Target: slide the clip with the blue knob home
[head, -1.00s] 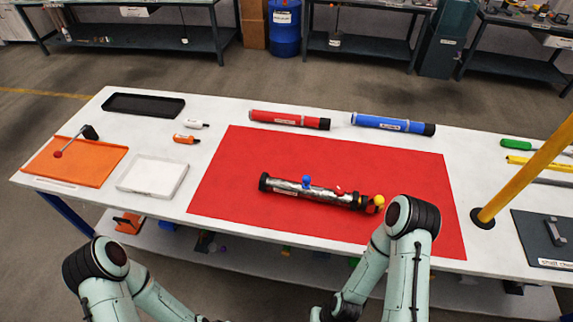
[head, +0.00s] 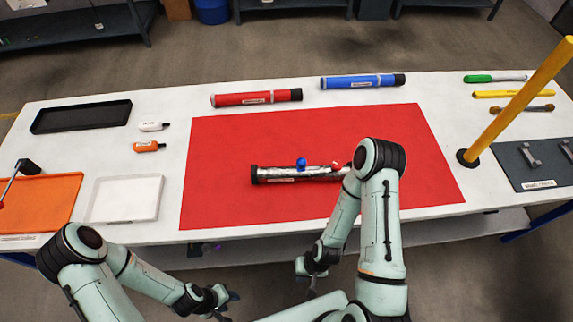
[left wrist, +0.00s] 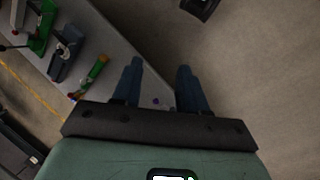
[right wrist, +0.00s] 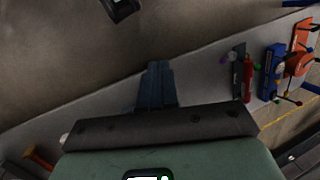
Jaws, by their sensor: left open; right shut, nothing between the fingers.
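A silver and black pump tube (head: 276,175) lies on the red mat (head: 235,135) in the head view. A blue knob (head: 301,164) stands on its upper side, near the middle of what shows. The clip under the knob is too small to make out. The tube's right end is hidden behind my right arm. My left gripper (head: 228,299) is open and empty, off the table's front edge; its spread fingers show in the left wrist view (left wrist: 160,85). My right gripper (head: 304,284) is also in front of the table, apart from the tube. Its fingers are together and empty in the right wrist view (right wrist: 155,85).
A red tube (head: 240,99) and a blue tube (head: 358,82) lie behind the mat. A yellow post (head: 515,100) rises at right beside a dark tray (head: 525,170). A white tray (head: 125,200), an orange tray (head: 50,210) and a black tray (head: 80,117) are at left.

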